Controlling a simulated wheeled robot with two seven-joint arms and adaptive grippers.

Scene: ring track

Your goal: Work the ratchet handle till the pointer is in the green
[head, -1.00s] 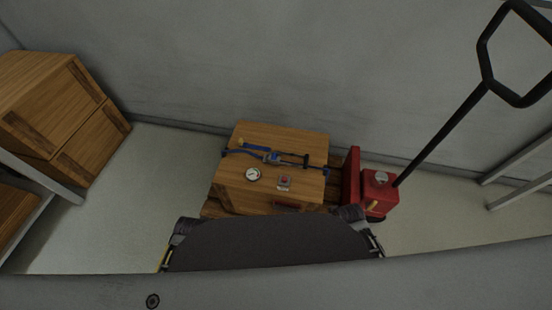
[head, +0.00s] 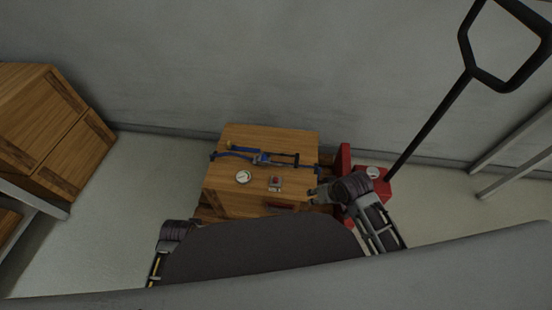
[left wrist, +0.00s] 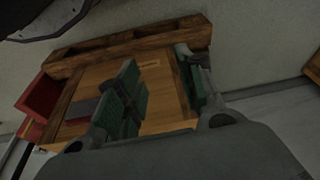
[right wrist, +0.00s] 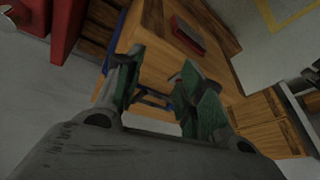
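A blue strap (head: 235,154) crosses the top of a wooden crate (head: 265,135). The blue ratchet (head: 262,158) sits mid-strap, its dark handle (head: 285,157) lying low toward the right. A round white gauge (head: 243,177) is in front of it; its pointer is too small to read against any green. My right gripper (head: 314,196) is at the crate's right front edge, apart from the ratchet. Its fingers (right wrist: 158,92) are spread and empty, with blue strap visible beyond. My left gripper (left wrist: 160,90) is open and empty, facing the crate; its fingers are hidden in the head view.
A small box with a red button (head: 275,184) sits right of the gauge. A red pallet jack (head: 375,183) with a long black handle (head: 430,122) stands right of the crate, near my right arm. Wooden boxes (head: 50,130) stand at left. A grey wall is behind.

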